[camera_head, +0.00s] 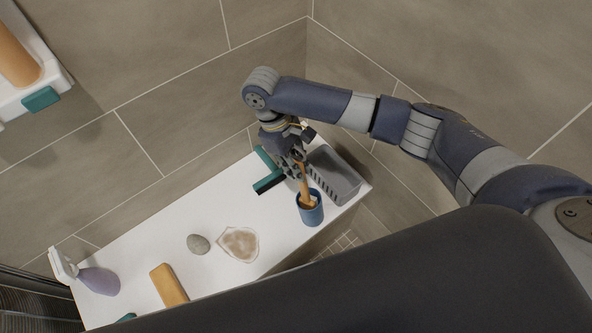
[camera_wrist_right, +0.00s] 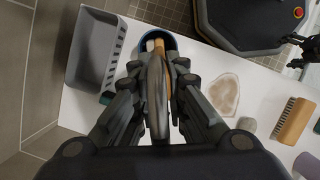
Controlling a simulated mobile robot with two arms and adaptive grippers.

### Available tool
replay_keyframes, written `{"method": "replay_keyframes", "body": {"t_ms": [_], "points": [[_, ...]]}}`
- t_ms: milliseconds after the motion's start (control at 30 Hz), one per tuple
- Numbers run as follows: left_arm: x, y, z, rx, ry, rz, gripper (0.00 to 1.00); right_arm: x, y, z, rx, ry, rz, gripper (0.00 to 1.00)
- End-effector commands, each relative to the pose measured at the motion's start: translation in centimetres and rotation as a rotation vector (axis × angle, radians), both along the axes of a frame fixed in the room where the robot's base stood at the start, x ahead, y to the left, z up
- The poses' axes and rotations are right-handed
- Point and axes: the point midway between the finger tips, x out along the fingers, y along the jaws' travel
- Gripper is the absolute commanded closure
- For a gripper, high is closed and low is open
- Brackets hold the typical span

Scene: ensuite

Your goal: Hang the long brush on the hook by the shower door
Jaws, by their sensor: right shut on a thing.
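The long brush (camera_head: 304,184) has an orange-brown handle and stands in a blue cup (camera_head: 311,212) near the right end of the white ledge. My right gripper (camera_head: 297,168) is shut on its upper part, above the cup. In the right wrist view, the brush (camera_wrist_right: 158,88) runs between my right gripper's fingers (camera_wrist_right: 160,105), with its lower end in the blue cup (camera_wrist_right: 171,47). A small dark part at the right edge there looks like my left gripper (camera_wrist_right: 303,48); its state is unclear. I see no hook or shower door clearly.
A grey basket (camera_head: 338,178) stands close beside the cup, and a teal squeegee (camera_head: 267,172) lies behind. Further left on the ledge are a dish (camera_head: 239,244), stone (camera_head: 198,244), orange scrub brush (camera_head: 168,286) and purple spray bottle (camera_head: 98,279). Tiled walls rise behind.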

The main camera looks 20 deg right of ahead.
Motion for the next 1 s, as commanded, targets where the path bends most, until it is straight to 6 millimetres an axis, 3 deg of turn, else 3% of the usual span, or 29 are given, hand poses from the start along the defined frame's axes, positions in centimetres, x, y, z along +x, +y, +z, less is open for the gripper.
{"method": "replay_keyframes", "body": {"t_ms": [100, 300, 333, 400, 433, 767, 1000], "points": [[-0.5, 0.0, -0.1, 0.000, 0.006, 0.000, 0.18, 0.0, 0.0, -1.7, -0.001, 0.001, 0.000, 1.00], [-0.9, 0.1, -0.1, 0.002, 0.014, 0.000, 0.18, 0.1, 0.0, -1.8, 0.001, -0.002, 0.001, 1.00], [-0.9, 0.1, -0.1, 0.002, 0.014, 0.000, 0.18, 0.0, 0.0, -1.8, 0.001, -0.002, 0.001, 0.85], [-0.9, 0.1, -0.1, 0.002, 0.013, 0.000, 0.18, 0.0, 0.0, -1.8, 0.002, -0.001, 0.001, 0.69], [-0.9, 0.1, -0.1, 0.002, 0.013, 0.000, 0.18, 0.0, 0.0, -1.8, 0.002, -0.001, 0.001, 0.67], [-0.8, 0.1, -0.1, 0.002, 0.013, 0.000, 0.18, 0.1, 0.1, -1.6, 0.002, -0.001, 0.001, 0.67], [-0.8, 0.1, 0.0, 0.003, 0.012, 0.000, 0.18, 0.9, 0.8, 1.3, 0.005, -0.005, 0.002, 0.67]]}}
